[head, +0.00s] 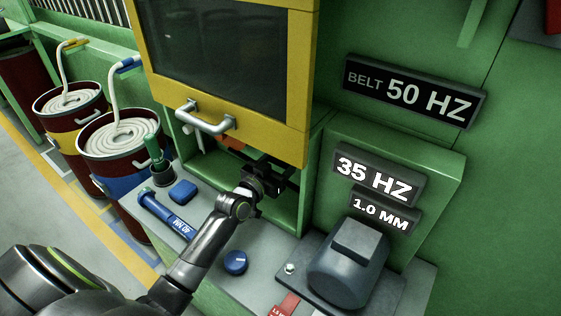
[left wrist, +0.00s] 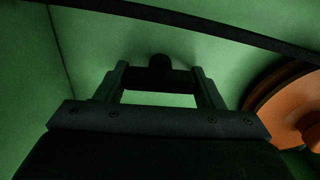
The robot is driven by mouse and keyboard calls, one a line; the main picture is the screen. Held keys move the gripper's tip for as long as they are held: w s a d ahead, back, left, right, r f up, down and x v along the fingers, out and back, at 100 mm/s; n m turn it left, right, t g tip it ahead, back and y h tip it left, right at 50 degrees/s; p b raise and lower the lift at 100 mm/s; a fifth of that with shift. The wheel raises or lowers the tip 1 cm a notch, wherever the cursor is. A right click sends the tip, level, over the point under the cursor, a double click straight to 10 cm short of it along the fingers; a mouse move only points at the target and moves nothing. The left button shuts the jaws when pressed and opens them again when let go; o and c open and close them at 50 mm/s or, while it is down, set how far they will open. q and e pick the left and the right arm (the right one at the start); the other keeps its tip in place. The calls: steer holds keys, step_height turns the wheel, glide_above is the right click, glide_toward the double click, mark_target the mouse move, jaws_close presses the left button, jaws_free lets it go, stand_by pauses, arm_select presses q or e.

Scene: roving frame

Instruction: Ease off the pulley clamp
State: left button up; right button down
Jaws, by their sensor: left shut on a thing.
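My left gripper (head: 268,182) reaches into the green recess under the yellow door. In the left wrist view its two fingers (left wrist: 161,82) stand apart with a dark bar between them, which I take to be the pulley clamp (left wrist: 160,80); the gripper is shut on it. A dark round knob (left wrist: 160,62) shows just beyond the bar against the green wall. An orange pulley (left wrist: 285,108) with a dark rim is at the right, apart from the fingers. A black belt (left wrist: 200,18) crosses above. In the head view the gripper hides the clamp. My right gripper is not in view.
On the grey ledge are a blue wrench marked 40 NM (head: 166,213), a blue block (head: 183,191), a blue knob (head: 235,262) and a motor (head: 345,268). Signs read BELT 50 HZ (head: 412,92), 35 HZ and 1.0 MM.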

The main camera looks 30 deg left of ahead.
arm_select(q)
steer(key=shift+n, duration=0.3)
steer(key=n+p, duration=0.1)
steer(key=n, duration=0.2)
steer(key=shift+n, duration=0.4)
steer(key=n+p, duration=0.1)
steer(key=n, duration=0.3)
steer(key=shift+a+n, duration=0.1)
steer(key=shift+n, duration=0.2)
steer(key=n, duration=0.4)
steer(key=shift+f+p, duration=0.1)
steer(key=shift+p, duration=0.25)
steer(key=shift+f+n+p, duration=0.1)
steer(key=shift+n+p, duration=0.2)
steer(key=shift+n, duration=2.2)
steer(key=o, duration=1)
